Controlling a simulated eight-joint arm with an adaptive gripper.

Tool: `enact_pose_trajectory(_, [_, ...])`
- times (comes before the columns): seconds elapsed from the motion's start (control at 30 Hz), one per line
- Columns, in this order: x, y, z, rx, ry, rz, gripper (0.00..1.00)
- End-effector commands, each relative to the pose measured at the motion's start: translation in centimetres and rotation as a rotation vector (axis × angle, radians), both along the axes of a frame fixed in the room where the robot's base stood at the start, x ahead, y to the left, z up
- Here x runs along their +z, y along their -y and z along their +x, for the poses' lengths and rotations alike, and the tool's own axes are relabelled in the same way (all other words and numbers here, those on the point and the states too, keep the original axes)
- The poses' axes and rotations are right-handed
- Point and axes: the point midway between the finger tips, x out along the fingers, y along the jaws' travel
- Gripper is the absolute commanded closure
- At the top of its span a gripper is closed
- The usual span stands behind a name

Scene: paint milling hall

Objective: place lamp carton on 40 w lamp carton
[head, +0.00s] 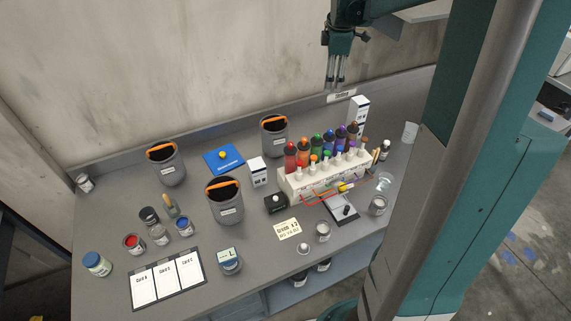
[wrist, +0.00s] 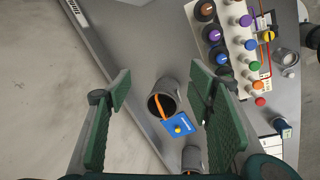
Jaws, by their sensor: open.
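Two small white cartons with dark markings stand upright on the grey bench in the head view. One carton (head: 258,172) is between the dark buckets and the left end of the bottle rack. The other carton (head: 359,110) stands behind the rack's right end. Their print is too small to tell which is the 40 W one. My gripper (head: 335,85) is open and empty, high above the back of the bench, left of the right carton. In the wrist view, my gripper's (wrist: 160,88) green fingers are spread wide with nothing between them; I cannot make out either carton clearly there.
The white rack (head: 325,180) holds several coloured bottles. Dark buckets with orange handles, one at the back (head: 273,135), stand near a blue mat (head: 224,160). Jars and a card board (head: 167,278) occupy the front left. Some bench at the back left is clear.

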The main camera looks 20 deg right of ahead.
Motion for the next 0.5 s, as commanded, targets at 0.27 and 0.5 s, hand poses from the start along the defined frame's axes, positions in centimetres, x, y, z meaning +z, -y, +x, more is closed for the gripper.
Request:
enact_pose_trajectory(0.27, [2.6,-5.9,-3.1,-0.133,0.066,0.016,0.48])
enact_pose_trajectory(0.5, [4.2,-10.6,-6.1,-0.248,0.127,0.041,0.48])
